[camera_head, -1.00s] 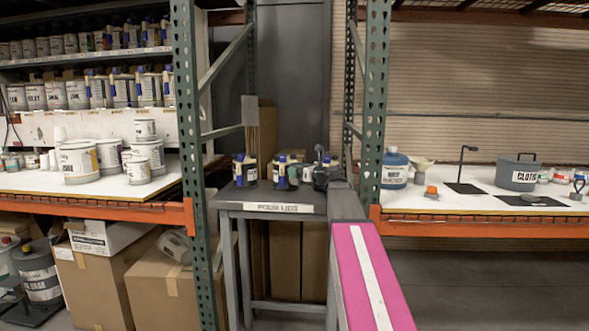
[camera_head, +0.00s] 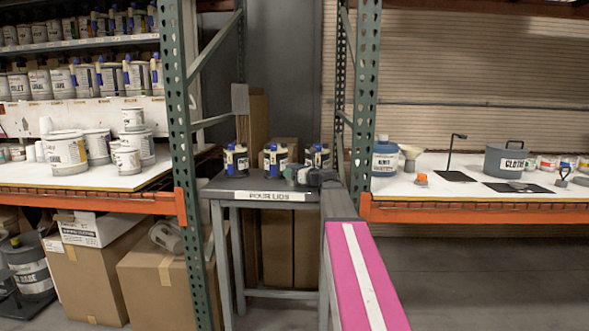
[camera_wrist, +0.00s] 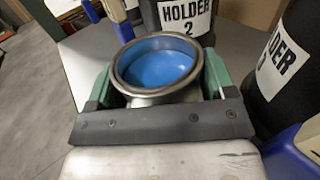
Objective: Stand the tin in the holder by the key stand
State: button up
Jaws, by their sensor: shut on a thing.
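In the wrist view, my gripper (camera_wrist: 160,78) has its green fingers on either side of a round metal tin (camera_wrist: 122,80), open at the top with blue inside. A black holder labelled HOLDER 2 (camera_wrist: 187,18) stands just beyond the tin, and one labelled HOLDER 3 (camera_wrist: 285,62) stands at the right. The tin is too small to make out there. I cannot identify the key stand for certain.
A green rack post (camera_head: 364,100) rises close to the right of the table, another (camera_head: 180,120) to its left. Cardboard boxes (camera_head: 160,285) lie below the left shelf.

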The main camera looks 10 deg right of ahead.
jog(key=o, duration=0.8)
jog(key=shift+f, duration=0.1)
